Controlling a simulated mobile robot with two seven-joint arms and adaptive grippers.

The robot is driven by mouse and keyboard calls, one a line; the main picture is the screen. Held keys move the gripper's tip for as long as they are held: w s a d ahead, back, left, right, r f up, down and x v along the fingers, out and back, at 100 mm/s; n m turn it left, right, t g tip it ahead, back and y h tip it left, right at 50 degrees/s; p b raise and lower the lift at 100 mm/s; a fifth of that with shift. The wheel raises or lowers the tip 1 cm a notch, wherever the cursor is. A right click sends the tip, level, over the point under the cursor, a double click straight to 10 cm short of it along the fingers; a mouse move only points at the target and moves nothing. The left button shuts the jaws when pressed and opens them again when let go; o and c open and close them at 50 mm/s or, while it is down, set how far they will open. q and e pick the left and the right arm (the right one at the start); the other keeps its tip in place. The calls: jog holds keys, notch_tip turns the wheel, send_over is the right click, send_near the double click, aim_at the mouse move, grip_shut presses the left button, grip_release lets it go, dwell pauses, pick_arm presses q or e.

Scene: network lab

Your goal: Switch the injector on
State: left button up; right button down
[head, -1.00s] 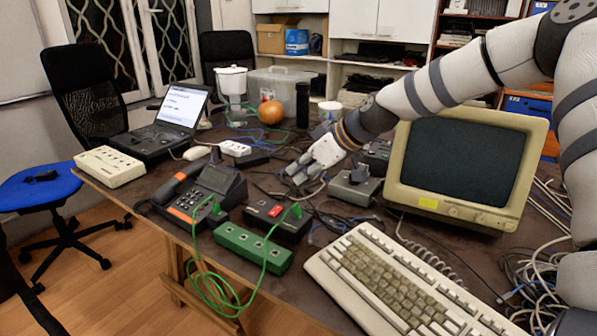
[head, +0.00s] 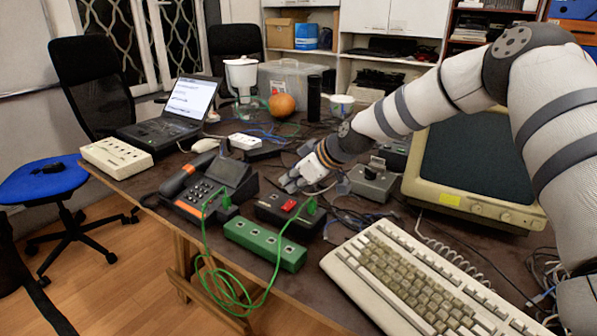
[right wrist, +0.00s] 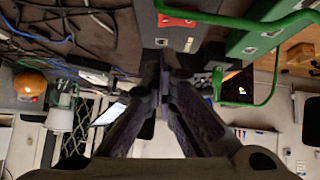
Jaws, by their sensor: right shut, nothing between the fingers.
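The likely injector is a black box with a red rocker switch (head: 288,205) on its top, on the table between the desk phone and the keyboard. A green cable plug stands at its right end. The black box also shows at the top of the right wrist view (right wrist: 182,42), with the red switch at its upper edge. My right gripper (head: 287,185) is shut and empty, just behind the box in the head view. Its fingertips (right wrist: 164,58) are close to the box; contact cannot be told. My left gripper is not in view.
A green socket strip (head: 262,244) with a looping green cable (head: 215,290) lies in front. A desk phone (head: 210,190) stands left, a grey device (head: 372,182) and old monitor (head: 470,170) right, and a keyboard (head: 415,285) front right. Loose cables cover the table behind.

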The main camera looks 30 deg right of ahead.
aim_at(289, 205)
jog(key=shift+d+f, duration=0.15)
jog(key=shift+f, duration=0.5)
jog(key=shift+d+f, duration=0.15)
jog(key=shift+f, duration=0.5)
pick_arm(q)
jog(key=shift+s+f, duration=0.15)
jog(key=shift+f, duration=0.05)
pick_arm(e)
jog(key=shift+d+f+y+b, duration=0.25)
jog(key=shift+f+y+b, duration=0.15)
jog(key=shift+f+b, duration=0.25)
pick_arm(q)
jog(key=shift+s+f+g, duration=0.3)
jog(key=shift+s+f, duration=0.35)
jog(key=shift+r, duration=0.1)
pick_arm(e)
jog(key=shift+a+r, duration=0.1)
